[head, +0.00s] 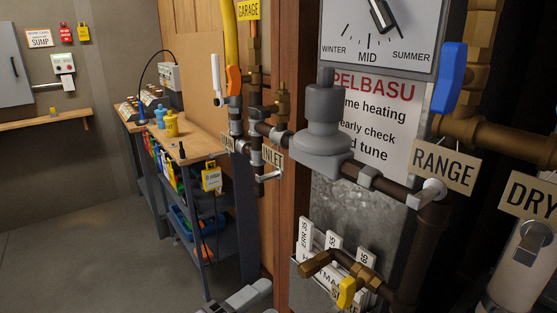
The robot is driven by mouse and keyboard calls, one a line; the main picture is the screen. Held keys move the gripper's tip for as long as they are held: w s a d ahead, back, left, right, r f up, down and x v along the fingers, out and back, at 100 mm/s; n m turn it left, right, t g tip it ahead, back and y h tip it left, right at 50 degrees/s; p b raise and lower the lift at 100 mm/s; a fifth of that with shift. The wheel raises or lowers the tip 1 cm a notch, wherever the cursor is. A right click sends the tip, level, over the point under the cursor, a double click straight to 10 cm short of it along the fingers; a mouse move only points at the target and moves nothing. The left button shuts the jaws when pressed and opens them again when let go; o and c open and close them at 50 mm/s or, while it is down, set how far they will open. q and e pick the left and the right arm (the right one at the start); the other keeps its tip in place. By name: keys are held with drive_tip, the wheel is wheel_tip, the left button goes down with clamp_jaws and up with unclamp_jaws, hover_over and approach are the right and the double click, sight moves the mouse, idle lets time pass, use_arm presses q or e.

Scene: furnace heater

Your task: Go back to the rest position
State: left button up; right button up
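Ahead is the heater panel (376,130) with a WINTER/MID/SUMMER dial (382,40). A grey regulator (323,125) sits on a dark pipe in front of the panel. A blue valve handle (449,78) stands upright at the right. Tags reading INLET (272,157), RANGE (444,165) and DRY (530,196) hang by the pipes.
A yellow-handled valve (346,292) and a holder with white cards (318,245) are low at centre. An orange lever (235,80) is on the left pipe. A workbench (200,150) with bottles and tools stands behind. The floor (90,260) at left is clear.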

use_arm(q)
drive_tip(key=s+a+f+n+g+y, duration=0.1)
drive_tip(key=s+a+f+n+y, duration=0.4)
drive_tip(key=a+f+n, duration=0.3)
drive_tip(key=s+a+f+n+g+y, duration=0.1)
drive_tip(key=s+a+f+n+y, duration=0.4)
drive_tip(key=f+n, duration=0.9)
drive_tip(key=s+a+f, duration=0.2)
drive_tip(key=a+f, duration=0.1)
drive_tip(key=a, duration=0.1)
drive_tip(key=shift+s+a+f+y, duration=0.2)
drive_tip(key=shift+a+f+y, duration=0.05)
drive_tip(key=shift+y, duration=0.15)
